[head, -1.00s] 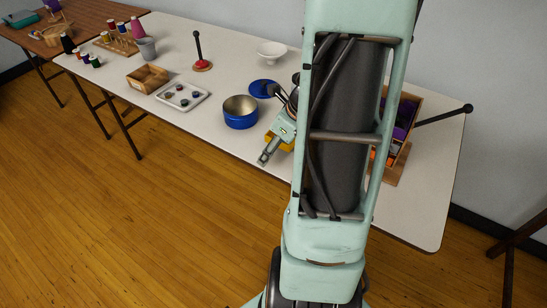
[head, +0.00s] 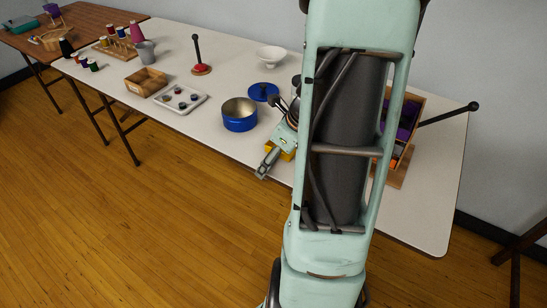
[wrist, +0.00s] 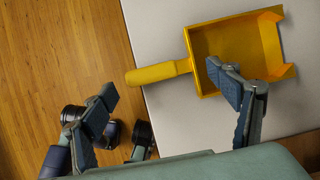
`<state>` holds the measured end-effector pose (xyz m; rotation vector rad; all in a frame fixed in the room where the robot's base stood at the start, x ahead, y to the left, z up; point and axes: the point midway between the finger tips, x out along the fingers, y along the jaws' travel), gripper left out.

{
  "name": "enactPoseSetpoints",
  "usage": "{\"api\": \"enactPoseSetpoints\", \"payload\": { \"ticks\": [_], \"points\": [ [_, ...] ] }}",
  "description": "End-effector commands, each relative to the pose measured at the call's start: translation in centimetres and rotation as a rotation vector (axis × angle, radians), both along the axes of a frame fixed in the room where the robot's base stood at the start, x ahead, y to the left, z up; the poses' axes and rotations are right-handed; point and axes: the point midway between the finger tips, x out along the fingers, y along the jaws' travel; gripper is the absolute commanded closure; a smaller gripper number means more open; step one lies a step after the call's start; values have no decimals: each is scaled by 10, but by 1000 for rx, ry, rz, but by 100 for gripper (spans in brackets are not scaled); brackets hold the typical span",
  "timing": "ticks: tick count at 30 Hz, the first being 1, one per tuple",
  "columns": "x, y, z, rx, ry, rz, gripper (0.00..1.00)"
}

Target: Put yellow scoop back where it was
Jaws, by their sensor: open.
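The yellow scoop (wrist: 228,42) lies on the white table in the wrist view. Its handle (wrist: 162,72) points left, and the handle's end reaches the table edge and appears to stick out slightly past it. In the head view only a bit of the scoop (head: 287,152) shows beside my arm. My gripper (wrist: 170,92) is open and empty, its fingers wide apart. The right finger overlaps the lower edge of the scoop's pan; the left finger is over the floor side. Whether either touches the scoop, I cannot tell. In the head view my gripper (head: 268,162) is at the table's front edge.
A blue pot (head: 239,122), its blue lid (head: 263,91) and a white bowl (head: 271,54) stand nearby. A white tray (head: 158,101) and wooden box (head: 146,82) are further left. A wooden organizer (head: 417,101) is right, partly behind my arm. The table's front right is clear.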

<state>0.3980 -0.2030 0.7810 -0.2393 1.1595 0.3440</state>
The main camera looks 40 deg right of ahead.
Motion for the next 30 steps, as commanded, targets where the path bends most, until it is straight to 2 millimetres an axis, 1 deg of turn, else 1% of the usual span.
{"api": "enactPoseSetpoints", "payload": {
  "ticks": [4, 7, 11, 15, 21, 25, 30],
  "points": [
    [0, 0, 1, 0, 0, 0, 19],
    [-1, -1, 8, -1, -2, -1, 19],
    [-8, -4, 30, -3, -2, -1, 19],
    [-19, -9, 60, -4, -4, -1, 19],
    [-33, -14, 95, -3, -2, 0, 19],
    [-39, -16, 109, -2, -2, -1, 19],
    [-43, -17, 114, 0, 0, 1, 19]
  ]
}}
